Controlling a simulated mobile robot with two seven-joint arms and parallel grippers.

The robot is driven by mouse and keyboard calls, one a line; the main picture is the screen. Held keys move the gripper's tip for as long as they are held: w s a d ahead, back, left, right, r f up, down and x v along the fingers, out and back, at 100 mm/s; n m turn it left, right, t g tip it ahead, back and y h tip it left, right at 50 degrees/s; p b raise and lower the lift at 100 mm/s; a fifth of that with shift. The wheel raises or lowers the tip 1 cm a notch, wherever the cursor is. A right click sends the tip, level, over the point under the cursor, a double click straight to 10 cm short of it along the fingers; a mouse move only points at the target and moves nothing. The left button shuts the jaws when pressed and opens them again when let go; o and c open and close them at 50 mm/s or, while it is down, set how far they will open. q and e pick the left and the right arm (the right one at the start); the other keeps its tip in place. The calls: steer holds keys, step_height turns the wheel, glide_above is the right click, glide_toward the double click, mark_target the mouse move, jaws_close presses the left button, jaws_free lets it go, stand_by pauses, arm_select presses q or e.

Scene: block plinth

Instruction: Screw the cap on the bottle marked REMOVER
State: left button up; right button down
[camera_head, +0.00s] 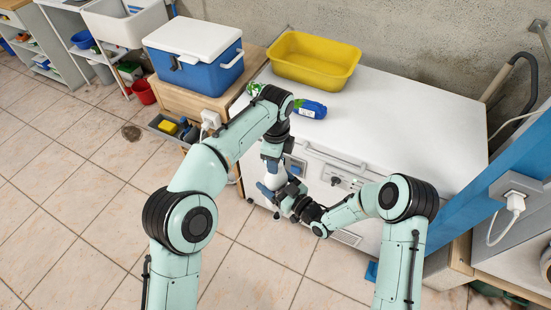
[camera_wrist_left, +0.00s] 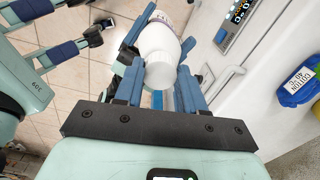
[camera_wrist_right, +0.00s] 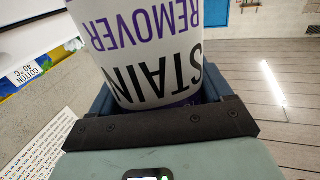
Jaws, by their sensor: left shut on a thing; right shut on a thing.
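The bottle marked STAIN REMOVER (camera_wrist_right: 150,45) is white with black and purple lettering. Its label appears upside down in the right wrist view. My right gripper (camera_head: 277,191) is shut on the bottle's body, in front of the white cabinet. My left gripper (camera_head: 270,163) is above it, shut on the white cap (camera_wrist_left: 160,62). In the left wrist view the cap lies between the blue fingers, with the bottle (camera_wrist_left: 174,13) just beyond it and in line. I cannot tell whether the cap is seated on the neck, which is hidden.
A blue and white cooler (camera_head: 200,60) stands left. A blue post (camera_head: 520,165) is at right.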

arm_select(q)
steer(key=m, duration=0.6)
steer(key=shift+m, duration=0.3)
steer(key=o, duration=1.1)
step_height(320, 180, up, 8)
steer(key=shift+f, duration=0.25)
